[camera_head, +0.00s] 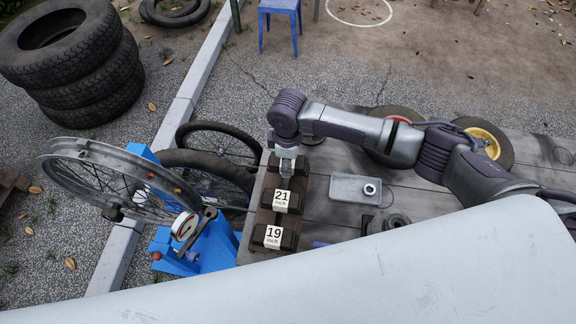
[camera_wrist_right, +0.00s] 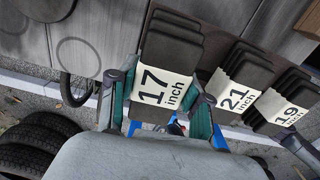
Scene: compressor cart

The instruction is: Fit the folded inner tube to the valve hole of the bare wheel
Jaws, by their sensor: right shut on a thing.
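My right gripper (camera_head: 286,152) reaches down over the far end of the board on the cart. In the right wrist view its green-padded fingers (camera_wrist_right: 160,110) are shut on the dark folded inner tube labelled 17 inch (camera_wrist_right: 172,50), one finger on each side. I cannot tell whether it is lifted. Folded tubes labelled 21 inch (camera_head: 281,200) and 19 inch (camera_head: 273,237) lie beside it in a row. The bare spoked wheel (camera_head: 98,152) is held tilted on the blue stand (camera_head: 213,248), left of the cart. Its valve hole is too small to make out. My left gripper is out of view.
A grey tray with a ring-shaped part (camera_head: 350,188) is right of the tubes on the cart top (camera_head: 325,215). Small wheels (camera_head: 488,135) are at the far right. Tyred wheels (camera_head: 222,140) lean at the cart's left side. Stacked tyres (camera_head: 70,60) stand far left.

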